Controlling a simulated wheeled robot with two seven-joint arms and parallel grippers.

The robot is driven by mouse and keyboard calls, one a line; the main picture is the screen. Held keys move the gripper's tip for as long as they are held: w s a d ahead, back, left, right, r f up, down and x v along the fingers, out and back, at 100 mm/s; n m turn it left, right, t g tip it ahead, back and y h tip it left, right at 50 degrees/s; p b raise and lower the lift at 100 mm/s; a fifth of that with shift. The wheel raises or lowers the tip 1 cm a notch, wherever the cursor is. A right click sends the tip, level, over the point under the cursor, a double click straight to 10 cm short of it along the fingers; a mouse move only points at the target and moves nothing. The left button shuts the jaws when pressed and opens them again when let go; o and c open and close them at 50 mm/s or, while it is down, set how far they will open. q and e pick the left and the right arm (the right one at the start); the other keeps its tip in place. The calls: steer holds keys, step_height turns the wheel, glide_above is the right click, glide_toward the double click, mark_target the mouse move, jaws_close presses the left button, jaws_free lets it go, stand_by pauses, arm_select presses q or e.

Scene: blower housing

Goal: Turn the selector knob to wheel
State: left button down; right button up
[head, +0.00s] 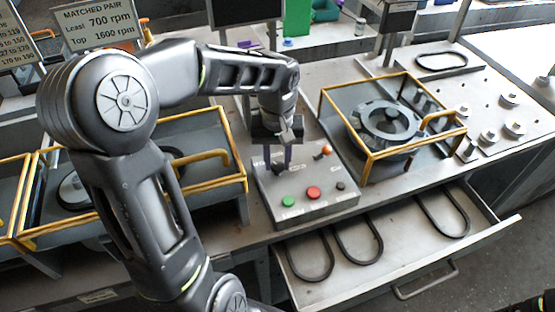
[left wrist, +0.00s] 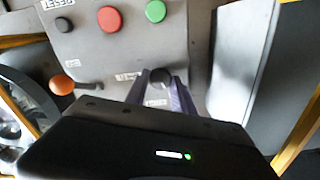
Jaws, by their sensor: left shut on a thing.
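The grey control box (head: 310,205) stands on the bench in the middle of the head view. My left gripper (head: 280,165) reaches down over its back left part. The black selector knob (left wrist: 160,78) sits between its two purple fingers in the left wrist view, and the gripper (left wrist: 162,90) is shut on it. In the head view the knob (head: 278,169) is partly hidden by the fingers. Small labels beside the knob are too small to read, so I cannot tell which one it points to.
The box also carries a green button (head: 288,201), a red button (head: 313,193), a small black button (head: 340,186) and an orange-tipped lever (head: 326,150). Yellow-framed housings stand on both sides. An open drawer (head: 400,262) with several belts lies in front.

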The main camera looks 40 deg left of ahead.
arm_select(q)
steer(key=m, duration=0.5)
steer(key=shift+m, duration=0.3)
steer(key=m, duration=1.1)
steer(key=shift+m+p, duration=0.3)
steer(key=shift+m, duration=0.1)
steer(key=m, duration=0.5)
steer(key=shift+m+p, duration=0.3)
steer(key=shift+m, duration=0.1)
steer(key=c, duration=1.1)
jaws_free()
steer(key=shift+o, duration=0.2)
